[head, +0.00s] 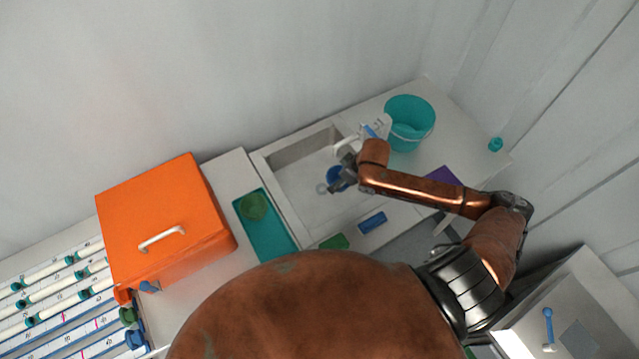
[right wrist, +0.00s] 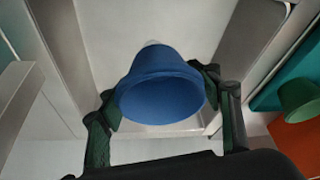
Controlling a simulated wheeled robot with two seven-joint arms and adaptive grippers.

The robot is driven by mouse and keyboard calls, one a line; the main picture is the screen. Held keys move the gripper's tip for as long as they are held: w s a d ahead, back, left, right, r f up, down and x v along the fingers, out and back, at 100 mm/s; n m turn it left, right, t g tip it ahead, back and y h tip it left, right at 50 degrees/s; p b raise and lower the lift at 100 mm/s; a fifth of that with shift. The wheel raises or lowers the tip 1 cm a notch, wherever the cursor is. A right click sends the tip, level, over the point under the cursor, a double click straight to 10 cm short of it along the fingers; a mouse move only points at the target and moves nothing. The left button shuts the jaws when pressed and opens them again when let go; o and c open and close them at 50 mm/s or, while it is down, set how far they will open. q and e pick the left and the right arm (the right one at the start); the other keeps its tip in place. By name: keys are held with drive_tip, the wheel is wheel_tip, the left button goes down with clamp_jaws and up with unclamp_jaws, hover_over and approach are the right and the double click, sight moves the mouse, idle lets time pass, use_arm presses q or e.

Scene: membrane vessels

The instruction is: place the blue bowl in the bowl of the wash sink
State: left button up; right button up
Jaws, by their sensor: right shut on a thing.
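The blue bowl (head: 337,177) is in my right gripper (head: 344,178), over the wash sink (head: 300,187) in the head view. In the right wrist view the bowl (right wrist: 162,88) sits between the two fingers of the gripper (right wrist: 165,105), which touch its sides. I cannot tell whether the bowl touches the sink floor. My left gripper is in neither view.
A teal tray (head: 284,241) with a green bowl (head: 254,206) lies left of the sink. An orange box (head: 165,215) stands farther left. A teal bucket (head: 409,123) stands behind right. Green (head: 335,242) and blue (head: 372,222) blocks lie along the sink's front edge.

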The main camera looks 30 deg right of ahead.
wheel_tip(320, 180, down, 14)
drive_tip(key=shift+f+b, duration=0.1)
drive_tip(key=shift+b, duration=0.4)
drive_tip(key=w, duration=0.3)
drive_tip(key=shift+w+a, duration=0.15)
drive_tip(key=shift+w, duration=0.2)
drive_tip(key=shift+w+f, duration=0.2)
drive_tip(key=shift+f, duration=0.3)
drive_tip(key=shift+f, duration=0.15)
drive_tip(key=o, duration=1.4)
drive_tip(key=p+v, duration=0.1)
drive_tip(key=v, duration=1.1)
drive_tip(key=shift+s, duration=0.1)
